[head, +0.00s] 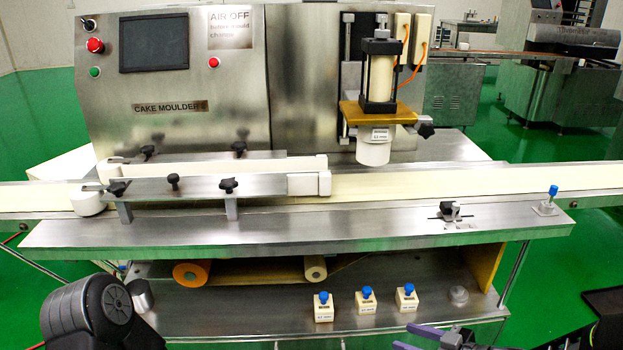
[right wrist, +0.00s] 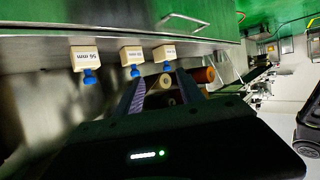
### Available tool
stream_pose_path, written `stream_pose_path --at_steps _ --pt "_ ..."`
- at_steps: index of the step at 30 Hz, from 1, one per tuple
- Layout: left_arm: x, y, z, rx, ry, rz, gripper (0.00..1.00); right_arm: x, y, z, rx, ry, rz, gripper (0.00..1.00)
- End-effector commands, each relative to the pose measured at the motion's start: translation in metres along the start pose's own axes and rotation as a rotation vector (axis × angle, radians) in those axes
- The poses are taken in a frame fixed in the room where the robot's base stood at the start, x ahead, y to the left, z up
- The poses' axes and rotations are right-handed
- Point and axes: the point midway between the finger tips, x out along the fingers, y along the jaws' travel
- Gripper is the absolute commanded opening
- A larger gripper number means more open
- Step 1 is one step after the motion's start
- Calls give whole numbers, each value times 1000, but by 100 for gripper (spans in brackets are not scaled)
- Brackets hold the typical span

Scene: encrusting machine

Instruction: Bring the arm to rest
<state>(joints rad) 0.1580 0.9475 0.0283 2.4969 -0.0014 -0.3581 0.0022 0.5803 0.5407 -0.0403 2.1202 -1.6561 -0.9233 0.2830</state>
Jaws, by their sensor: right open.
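My right gripper (head: 432,335) shows at the bottom edge of the head view, partly cut off, in front of the cake moulder's lower shelf. Its purple-grey fingers are open with nothing held. In the right wrist view the open fingers (right wrist: 160,78) show too, pointing toward the shelf. In that view a cream block with a blue knob (right wrist: 164,52) appears just beyond the fingertips; contact cannot be told. A dark link of my left arm (head: 90,310) shows at lower left in the head view; my left gripper is not in view.
Three cream blocks with blue knobs stand on the lower shelf: left (head: 323,310), middle (head: 366,302) and right (head: 406,299). The conveyor belt (head: 430,183) and front metal ledge (head: 340,230) lie above. A white mould (head: 373,152) hangs under the press.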

Motion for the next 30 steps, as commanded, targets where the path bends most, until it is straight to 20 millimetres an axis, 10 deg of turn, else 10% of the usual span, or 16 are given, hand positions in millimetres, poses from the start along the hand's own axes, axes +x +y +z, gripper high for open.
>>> stream_pose_path --at_steps 10,17,30 --pt "0 0 -2 -1 3 -1 56 1 31 30 161 -81 208 45" --pt "0 0 -2 -1 3 -1 56 15 16 77 402 -200 330 45" --pt "0 0 -2 -1 3 -1 56 29 -201 196 1042 -747 357 45"
